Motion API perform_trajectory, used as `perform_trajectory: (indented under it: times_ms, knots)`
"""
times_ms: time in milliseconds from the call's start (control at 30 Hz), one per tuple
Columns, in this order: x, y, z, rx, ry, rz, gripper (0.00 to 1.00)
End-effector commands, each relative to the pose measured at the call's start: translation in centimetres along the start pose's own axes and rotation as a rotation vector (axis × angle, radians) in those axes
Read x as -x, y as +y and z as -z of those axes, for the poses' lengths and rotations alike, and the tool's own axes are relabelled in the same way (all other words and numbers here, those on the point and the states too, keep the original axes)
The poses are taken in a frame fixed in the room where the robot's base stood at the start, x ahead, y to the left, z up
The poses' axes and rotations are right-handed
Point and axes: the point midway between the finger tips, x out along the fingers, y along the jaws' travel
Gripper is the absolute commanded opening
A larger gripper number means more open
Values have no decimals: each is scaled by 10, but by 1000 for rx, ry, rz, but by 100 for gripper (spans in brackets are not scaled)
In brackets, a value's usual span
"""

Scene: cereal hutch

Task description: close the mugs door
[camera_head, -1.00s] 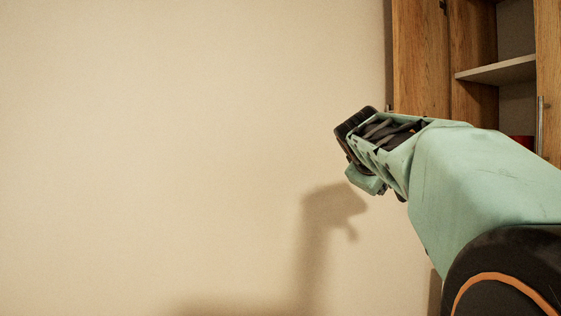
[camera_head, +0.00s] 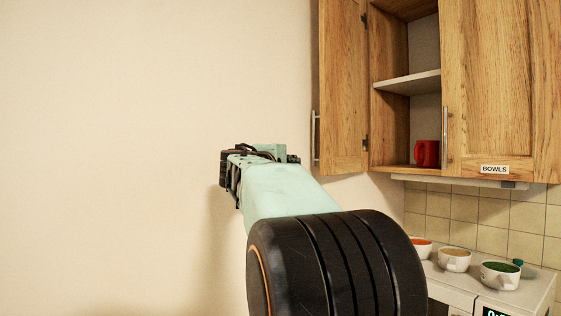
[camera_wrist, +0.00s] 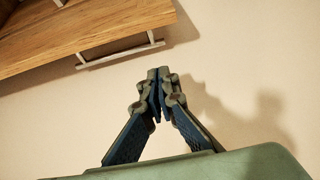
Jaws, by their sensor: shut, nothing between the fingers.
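The mugs door (camera_head: 343,90) is the wooden leaf at the left of the wall cabinet. It stands swung open, with a metal bar handle (camera_head: 315,138) by its left edge. A red mug (camera_head: 427,153) sits on the cabinet floor behind the opening. My gripper (camera_wrist: 157,75) is shut and empty in the wrist view. In the head view my arm's end is left of the door and lower than most of it, and the fingertips are not clear there. A wooden panel with a bar handle, apparently this door (camera_wrist: 85,30), fills the wrist view's upper left, apart from my fingers.
The door marked BOWLS (camera_head: 495,90) is closed on the right. Below, a white counter unit (camera_head: 455,290) carries several bowls or cups, including one with green contents (camera_head: 500,275). The plain wall (camera_head: 120,130) at left has no objects on it.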

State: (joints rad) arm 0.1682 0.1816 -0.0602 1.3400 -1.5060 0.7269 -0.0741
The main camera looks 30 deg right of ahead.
Motion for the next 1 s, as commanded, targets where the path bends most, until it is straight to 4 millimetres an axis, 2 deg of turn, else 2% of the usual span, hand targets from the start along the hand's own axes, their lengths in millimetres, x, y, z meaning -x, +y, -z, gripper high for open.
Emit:
perform_trajectory:
  times_ms: [100,300,500,600,1000]
  knots:
    - [-28,3,-1,2,-3,2,0]
    - [-67,2,-1,1,-3,3,0]
    - [-56,1,-26,-1,-1,0,0]
    - [-53,0,-33,-2,1,1,0]
    - [-51,0,-38,-1,1,1,0]
